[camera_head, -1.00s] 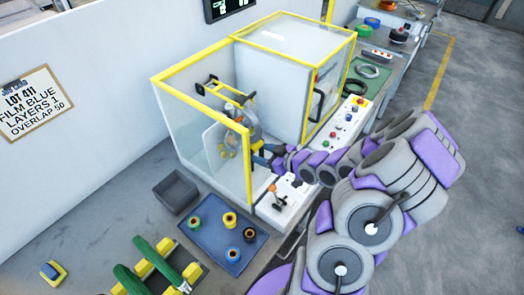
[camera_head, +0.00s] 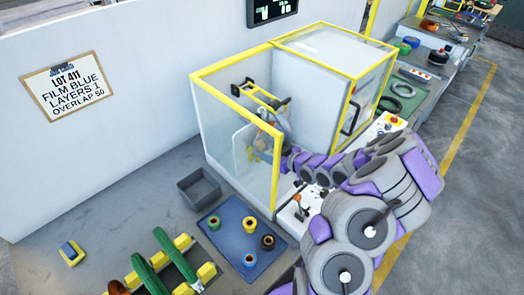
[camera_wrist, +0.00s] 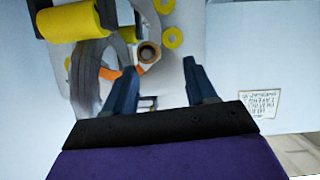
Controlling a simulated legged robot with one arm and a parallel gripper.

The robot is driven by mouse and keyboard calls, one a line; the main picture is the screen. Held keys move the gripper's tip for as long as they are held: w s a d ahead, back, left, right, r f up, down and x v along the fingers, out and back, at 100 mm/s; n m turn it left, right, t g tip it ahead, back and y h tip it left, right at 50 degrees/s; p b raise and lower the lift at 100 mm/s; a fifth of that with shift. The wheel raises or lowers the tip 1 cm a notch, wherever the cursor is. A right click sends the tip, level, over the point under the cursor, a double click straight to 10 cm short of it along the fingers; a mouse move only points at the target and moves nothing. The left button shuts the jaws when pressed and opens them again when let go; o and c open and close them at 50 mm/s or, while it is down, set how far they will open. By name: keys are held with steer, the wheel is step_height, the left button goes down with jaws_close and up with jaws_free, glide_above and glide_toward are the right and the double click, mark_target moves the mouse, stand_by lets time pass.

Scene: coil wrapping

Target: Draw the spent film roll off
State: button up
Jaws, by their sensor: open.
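In the wrist view, a small roll with a brown, hollow core (camera_wrist: 149,53) sits on the winding head, beside an orange part (camera_wrist: 130,72) and a large grey ring (camera_wrist: 92,62). I take it to be the spent film roll; any film left on it is too small to tell. My gripper (camera_wrist: 157,72) is open, its two dark blue fingers apart and pointing toward the core. Nothing shows gripped between them. In the head view my arm reaches into the yellow-framed wrapping machine (camera_head: 277,136); the fingers are hard to make out there.
A yellow roller (camera_wrist: 68,23) is close at upper left in the wrist view. A clear panel and yellow post stand beside my arm. A blue mat (camera_head: 228,222) with several rolls, a grey bin (camera_head: 198,188) and a control panel with a lever (camera_head: 299,205) are near.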

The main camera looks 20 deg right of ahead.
steer(key=w, duration=0.1)
steer(key=w+f, duration=0.1)
steer(key=w, duration=0.1)
steer(key=w+f, duration=0.1)
steer(key=w, duration=0.1)
steer(key=shift+f+b, duration=0.2)
steer(key=shift+b, duration=0.2)
steer(key=shift+d, duration=0.45)
steer(key=c, duration=0.3)
steer(key=shift+a+r, duration=0.1)
steer(key=shift+a, duration=0.65)
steer(key=c, duration=0.5)
steer(key=shift+a, duration=0.1)
steer(key=shift+c, duration=0.5)
steer(key=o, duration=0.4)
steer(key=shift+c, duration=0.2)
steer(key=shift+d, duration=0.35)
steer(key=shift+c, duration=1.4)
steer(key=shift+a, duration=0.1)
jaws_close()
